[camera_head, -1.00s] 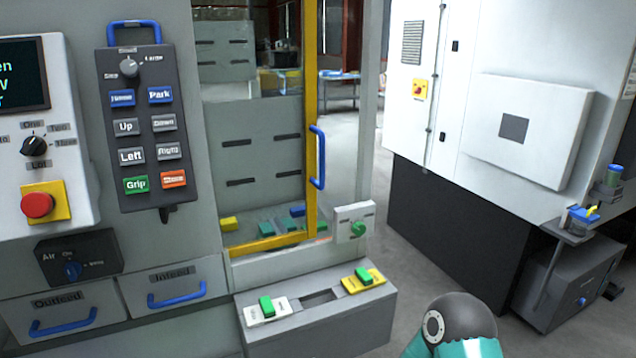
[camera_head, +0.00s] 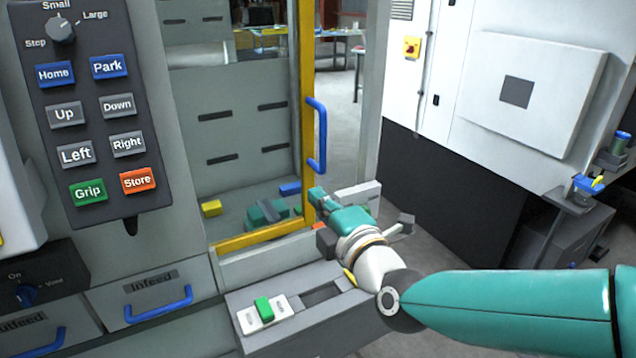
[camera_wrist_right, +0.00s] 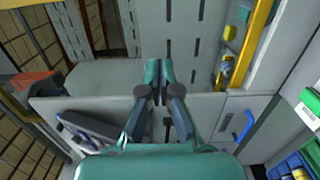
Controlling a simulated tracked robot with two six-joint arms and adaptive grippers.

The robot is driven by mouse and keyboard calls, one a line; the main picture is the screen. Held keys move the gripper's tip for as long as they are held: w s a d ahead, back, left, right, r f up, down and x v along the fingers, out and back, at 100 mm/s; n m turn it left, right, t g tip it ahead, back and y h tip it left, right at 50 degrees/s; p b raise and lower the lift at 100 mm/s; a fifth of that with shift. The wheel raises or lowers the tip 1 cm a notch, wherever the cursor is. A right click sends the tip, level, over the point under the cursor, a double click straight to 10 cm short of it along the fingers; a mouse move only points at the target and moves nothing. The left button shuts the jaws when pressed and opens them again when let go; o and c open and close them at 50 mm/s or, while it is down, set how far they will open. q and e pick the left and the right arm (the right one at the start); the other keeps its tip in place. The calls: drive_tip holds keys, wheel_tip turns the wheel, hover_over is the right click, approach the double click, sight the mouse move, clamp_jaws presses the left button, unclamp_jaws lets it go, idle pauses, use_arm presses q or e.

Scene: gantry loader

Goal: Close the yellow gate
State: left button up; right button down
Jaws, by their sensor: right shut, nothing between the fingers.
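The yellow gate (camera_head: 307,100) shows in the head view as a yellow upright and bottom bar with a blue handle (camera_head: 318,135) on the upright. A see-through gap lies between the upright and the grey post to its right. My right gripper (camera_head: 317,194) is shut and empty, just below the handle and close to the upright's lower end. I cannot tell whether it touches the gate. In the right wrist view the shut fingers (camera_wrist_right: 158,68) point ahead over grey panels, and a yellow bar (camera_wrist_right: 245,42) shows to their right. My left gripper is not in view.
A button panel (camera_head: 90,110) stands at left, above the Infeed drawer (camera_head: 150,292). Coloured blocks (camera_head: 211,208) lie behind the gate. A white cabinet (camera_head: 530,90) stands at right, with floor between.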

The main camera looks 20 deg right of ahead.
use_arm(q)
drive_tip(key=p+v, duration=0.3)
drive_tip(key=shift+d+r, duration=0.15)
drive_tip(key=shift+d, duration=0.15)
use_arm(e)
drive_tip(key=w+d, duration=0.4)
drive_tip(key=w, duration=0.6)
drive_tip(key=shift+d, duration=0.3)
drive_tip(key=shift+w, duration=0.1)
